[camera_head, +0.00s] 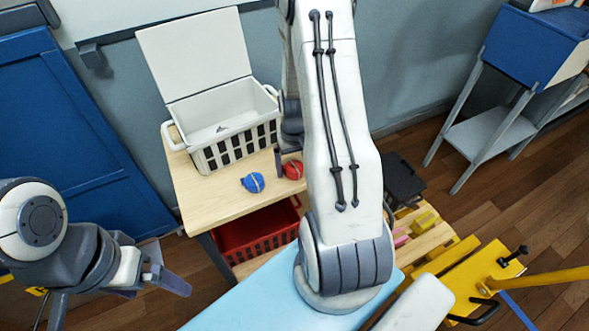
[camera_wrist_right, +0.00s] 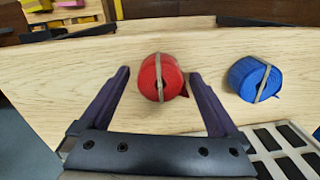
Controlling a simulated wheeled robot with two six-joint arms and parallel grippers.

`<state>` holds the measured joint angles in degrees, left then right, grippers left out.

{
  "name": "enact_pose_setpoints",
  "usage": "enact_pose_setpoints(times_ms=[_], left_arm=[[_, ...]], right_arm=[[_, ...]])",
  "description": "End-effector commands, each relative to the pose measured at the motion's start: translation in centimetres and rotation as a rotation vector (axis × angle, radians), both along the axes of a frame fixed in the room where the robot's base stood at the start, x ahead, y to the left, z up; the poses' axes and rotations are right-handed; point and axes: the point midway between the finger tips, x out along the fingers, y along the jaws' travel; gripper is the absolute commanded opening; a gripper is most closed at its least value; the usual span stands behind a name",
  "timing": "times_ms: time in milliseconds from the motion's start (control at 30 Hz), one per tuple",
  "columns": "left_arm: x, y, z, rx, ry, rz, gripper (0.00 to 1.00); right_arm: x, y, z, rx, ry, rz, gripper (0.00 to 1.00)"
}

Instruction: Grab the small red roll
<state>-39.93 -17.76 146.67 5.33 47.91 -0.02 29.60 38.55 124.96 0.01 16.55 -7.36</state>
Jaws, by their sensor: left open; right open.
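The small red roll (camera_head: 293,170) lies on the wooden table (camera_head: 215,195), next to my right gripper (camera_head: 284,163). In the right wrist view the red roll (camera_wrist_right: 161,78), with a tan band around it, sits between the two open fingers of my right gripper (camera_wrist_right: 164,76), with a gap on each side. My right arm hides part of the table in the head view. My left gripper (camera_head: 168,283) is open and empty at the lower left, away from the table.
A blue roll (camera_head: 252,183) lies beside the red one and also shows in the right wrist view (camera_wrist_right: 254,79). A white lidded basket (camera_head: 203,157) stands behind on the table. A red crate (camera_head: 256,235) is below. A yellow cart (camera_head: 490,285) stands at right.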

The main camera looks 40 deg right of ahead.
Motion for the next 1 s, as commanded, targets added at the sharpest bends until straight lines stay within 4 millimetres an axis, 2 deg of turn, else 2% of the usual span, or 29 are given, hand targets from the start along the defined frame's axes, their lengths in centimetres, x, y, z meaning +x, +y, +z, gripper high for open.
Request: enact_pose_setpoints(times_ms=[167,200,367,400,433,767,867,1000], left_arm=[[0.0,0.0,0.0,0.000,0.000,0.000,0.95],[0.0,0.0,0.0,0.000,0.000,0.000,0.95],[0.0,0.0,0.0,0.000,0.000,0.000,0.95],[0.0,0.0,0.0,0.000,0.000,0.000,0.95],[0.0,0.0,0.0,0.000,0.000,0.000,0.95],[0.0,0.0,0.0,0.000,0.000,0.000,0.95],[0.0,0.0,-0.1,0.000,0.000,0.000,0.95],[0.0,0.0,-0.1,0.000,0.000,0.000,0.95]], right_arm=[[0.0,0.0,0.0,-0.001,-0.002,0.000,0.96],[0.0,0.0,0.0,-0.001,-0.002,0.000,0.93],[0.0,0.0,0.0,0.000,-0.001,0.000,0.31],[0.0,0.0,0.0,0.000,-0.001,0.000,0.16],[0.0,0.0,0.0,0.000,-0.001,0.000,0.07],[0.1,0.0,0.3,-0.001,-0.002,0.000,0.07],[0.1,-0.1,1.1,-0.002,-0.003,0.000,0.07],[0.2,-0.1,3.2,-0.004,-0.006,0.000,0.07]])
